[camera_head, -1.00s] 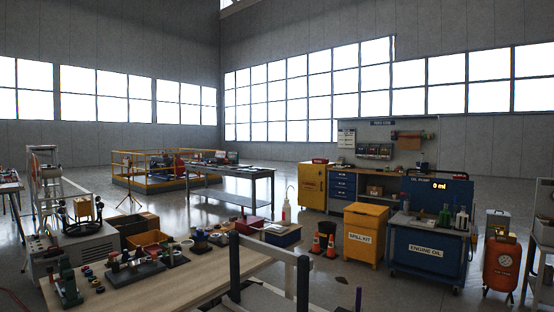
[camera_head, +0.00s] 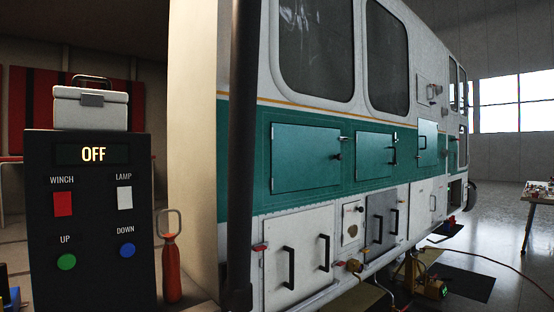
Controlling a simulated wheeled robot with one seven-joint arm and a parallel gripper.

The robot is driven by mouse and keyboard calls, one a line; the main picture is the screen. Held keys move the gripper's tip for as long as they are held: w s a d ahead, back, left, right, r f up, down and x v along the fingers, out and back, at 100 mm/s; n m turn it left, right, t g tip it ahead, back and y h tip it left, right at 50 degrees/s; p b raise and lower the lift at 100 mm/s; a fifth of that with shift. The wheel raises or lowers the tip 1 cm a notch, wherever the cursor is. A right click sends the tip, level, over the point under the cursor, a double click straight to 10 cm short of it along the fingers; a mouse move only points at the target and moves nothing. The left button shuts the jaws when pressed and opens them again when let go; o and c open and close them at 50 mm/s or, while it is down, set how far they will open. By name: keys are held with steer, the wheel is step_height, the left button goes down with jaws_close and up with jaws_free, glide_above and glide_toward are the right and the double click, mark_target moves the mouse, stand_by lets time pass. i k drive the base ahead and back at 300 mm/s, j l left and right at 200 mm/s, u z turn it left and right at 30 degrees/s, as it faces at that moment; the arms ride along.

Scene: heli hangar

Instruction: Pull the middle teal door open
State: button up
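A white and teal vehicle body (camera_head: 345,112) fills the middle of the head view. Three teal doors sit in a row along its teal band. The middle teal door (camera_head: 373,157) looks shut and flush, with a small dark handle (camera_head: 393,150) near its right edge. The left teal door (camera_head: 300,160) is larger, with a handle at its right side. The right teal door (camera_head: 428,143) looks paler; I cannot tell whether it is slightly ajar. My gripper is not in view.
A dark control panel (camera_head: 92,270) reading OFF stands at left, with a white case (camera_head: 90,108) on top. An orange bottle-like object (camera_head: 171,270) stands beside it. White lower doors (camera_head: 297,260) sit below the teal band. A red hose crosses the floor at right.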

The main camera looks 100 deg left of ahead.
mark_target(373, 150)
steer(key=i+l+u, duration=0.1)
steer(key=u, duration=2.75)
steer(key=i+z, duration=0.2)
steer(key=i, duration=1.3)
steer(key=i+l+u, duration=0.1)
steer(key=i, duration=0.7)
steer(key=i+l+u, duration=0.1)
steer(key=i, duration=0.7)
